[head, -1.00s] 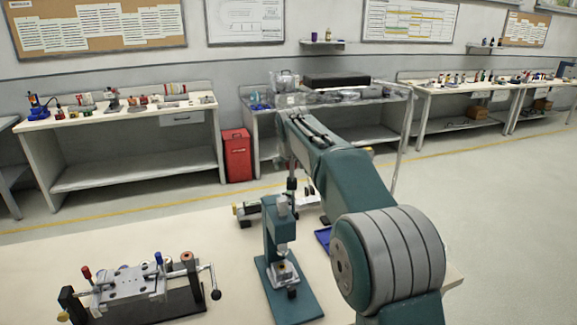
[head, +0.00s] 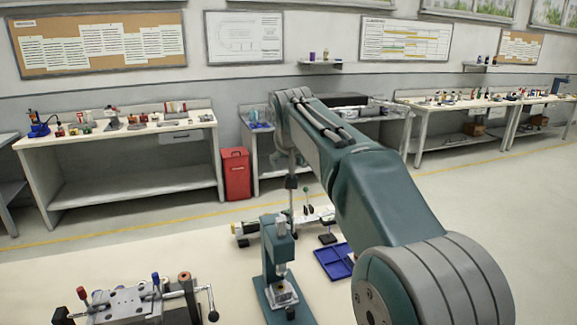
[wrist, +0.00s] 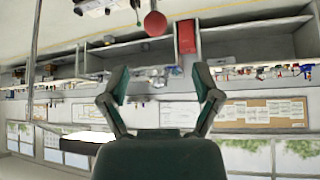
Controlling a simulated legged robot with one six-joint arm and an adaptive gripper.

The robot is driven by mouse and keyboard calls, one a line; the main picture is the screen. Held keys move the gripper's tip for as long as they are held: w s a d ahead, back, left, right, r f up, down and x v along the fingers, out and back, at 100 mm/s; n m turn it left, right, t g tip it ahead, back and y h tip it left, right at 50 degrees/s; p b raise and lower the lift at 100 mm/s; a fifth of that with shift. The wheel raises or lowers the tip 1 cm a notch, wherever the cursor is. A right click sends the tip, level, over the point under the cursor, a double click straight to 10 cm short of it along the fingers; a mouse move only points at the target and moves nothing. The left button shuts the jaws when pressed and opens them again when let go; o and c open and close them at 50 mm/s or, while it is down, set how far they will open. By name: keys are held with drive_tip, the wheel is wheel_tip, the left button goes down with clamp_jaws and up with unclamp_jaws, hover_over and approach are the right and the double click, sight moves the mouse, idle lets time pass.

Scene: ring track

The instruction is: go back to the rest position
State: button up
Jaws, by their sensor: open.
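My gripper (wrist: 161,88) shows in the wrist view with its two fingers spread apart and nothing between them. That view is upside down and looks across the room toward the benches and wall boards. In the head view my teal arm rises from the lower right and bends over near the top centre. The gripper itself is not clearly visible there, being hidden at or behind the far end of the arm.
The near table (head: 120,268) carries a vise-like fixture (head: 135,302), a teal press (head: 279,270) and a blue tray (head: 335,261). A red ball-shaped knob (wrist: 155,23) shows beyond the fingers. A red bin (head: 236,174) stands between far benches. Open floor lies right.

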drive_tip(key=s+d+f, duration=0.2)
drive_tip(key=s+d, duration=0.2)
drive_tip(key=s, duration=0.5)
drive_tip(key=s+d+f+g, duration=0.15)
drive_tip(key=s+d, duration=0.25)
drive_tip(key=s, duration=0.6)
drive_tip(key=s+d+f, duration=0.3)
drive_tip(key=s+d, duration=0.1)
drive_tip(key=s, duration=0.5)
drive_tip(key=s+d+f, duration=0.1)
drive_tip(key=s+f, duration=0.7)
drive_tip(key=s, duration=0.3)
drive_tip(key=shift+f, duration=0.15)
